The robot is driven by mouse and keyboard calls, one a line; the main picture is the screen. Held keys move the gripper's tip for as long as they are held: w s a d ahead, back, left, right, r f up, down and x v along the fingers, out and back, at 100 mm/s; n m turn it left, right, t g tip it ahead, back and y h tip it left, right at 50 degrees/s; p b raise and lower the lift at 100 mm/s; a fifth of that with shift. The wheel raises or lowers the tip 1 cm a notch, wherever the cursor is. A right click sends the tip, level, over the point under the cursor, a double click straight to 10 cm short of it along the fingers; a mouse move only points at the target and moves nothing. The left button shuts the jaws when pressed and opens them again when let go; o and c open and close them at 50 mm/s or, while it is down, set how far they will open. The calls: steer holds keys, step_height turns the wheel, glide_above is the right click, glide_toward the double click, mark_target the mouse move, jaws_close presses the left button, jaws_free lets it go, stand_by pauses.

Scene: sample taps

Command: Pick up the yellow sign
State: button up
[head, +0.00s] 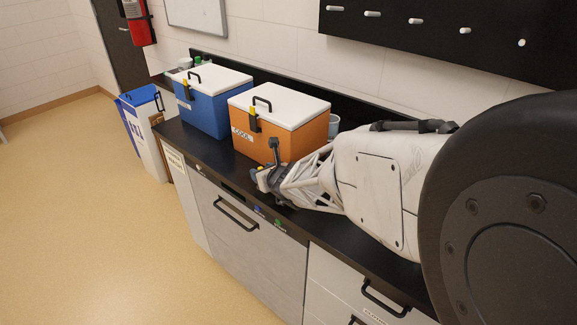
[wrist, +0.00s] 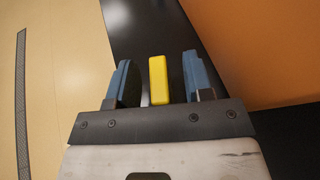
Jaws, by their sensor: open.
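The yellow sign (wrist: 158,80) shows in the wrist view as a narrow upright yellow block. It lies between the two blue-grey fingers of my gripper (wrist: 159,76), with a gap on each side. My gripper is open and does not grip it. In the head view my gripper (head: 263,178) is low over the black counter, in front of the orange cooler.
The orange cooler (head: 275,126) stands close behind my gripper on the black counter (head: 215,152). A blue cooler (head: 212,95) stands to its left. The counter's front edge is near my gripper, with open floor (head: 90,220) beyond it.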

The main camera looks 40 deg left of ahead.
steer(key=shift+c, duration=0.5)
jaws_close()
steer(key=shift+r, duration=0.1)
steer(key=shift+r, duration=1.75)
steer(key=s+d+r, duration=0.1)
steer(key=s+d, duration=0.7)
steer(key=d, duration=0.5)
steer(key=shift+s+d+r, duration=0.15)
steer(key=shift+s+d, duration=0.1)
steer(key=shift+s, duration=0.05)
